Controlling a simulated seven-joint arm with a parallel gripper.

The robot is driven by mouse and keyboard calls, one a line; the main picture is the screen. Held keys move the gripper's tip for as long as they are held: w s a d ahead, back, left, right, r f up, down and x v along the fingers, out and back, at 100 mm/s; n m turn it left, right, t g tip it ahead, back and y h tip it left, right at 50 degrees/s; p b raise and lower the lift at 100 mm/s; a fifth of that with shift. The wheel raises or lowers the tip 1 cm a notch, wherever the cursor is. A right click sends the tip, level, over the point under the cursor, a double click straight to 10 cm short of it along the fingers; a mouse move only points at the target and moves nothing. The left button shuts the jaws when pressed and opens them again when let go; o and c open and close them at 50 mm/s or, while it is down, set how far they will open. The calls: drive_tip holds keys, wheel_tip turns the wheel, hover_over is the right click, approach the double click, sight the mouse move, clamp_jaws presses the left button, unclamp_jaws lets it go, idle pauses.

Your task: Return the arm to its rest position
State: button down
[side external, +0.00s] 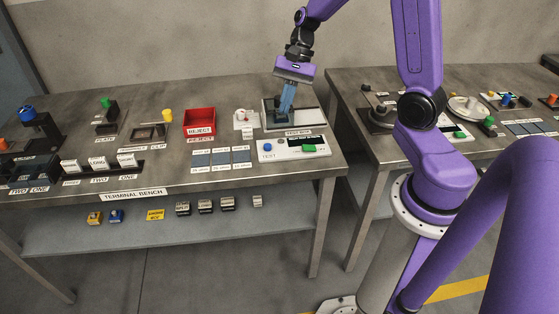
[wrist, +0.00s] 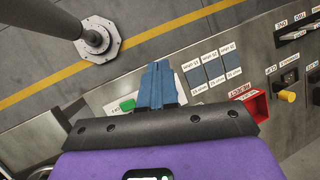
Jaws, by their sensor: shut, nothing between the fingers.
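My gripper (side external: 285,110) points down, slightly tilted, over the grey tray-like fixture (side external: 310,122) at the right end of the terminal bench (side external: 60,120). Its blue fingers are together and hold nothing. Whether the fingertips touch the fixture I cannot tell. In the wrist view the shut blue fingers (wrist: 157,80) stand in front of the bench edge, with the green button (wrist: 127,105) just left of them. My purple arm reaches over from the right.
A white test panel (side external: 291,148) with blue and green buttons lies in front of the fixture. A red reject bin (side external: 199,121) and blue-grey label pads (side external: 221,158) are to the left. A second bench (side external: 350,85) with several parts stands right. The space above the benches is mostly clear.

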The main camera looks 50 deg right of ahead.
drive_tip(key=s+a+r+n+h, duration=0.1)
drive_tip(key=s+a+n, duration=0.3)
drive_tip(key=s+n, duration=0.7)
drive_tip(key=s+a+r+n+h, duration=0.2)
drive_tip(key=s+a+n+h, duration=0.2)
drive_tip(key=s+n, duration=0.7)
drive_tip(key=shift+s+a+n+t, duration=0.15)
drive_tip(key=shift+a+n+t, duration=0.25)
drive_tip(key=shift+n, duration=0.5)
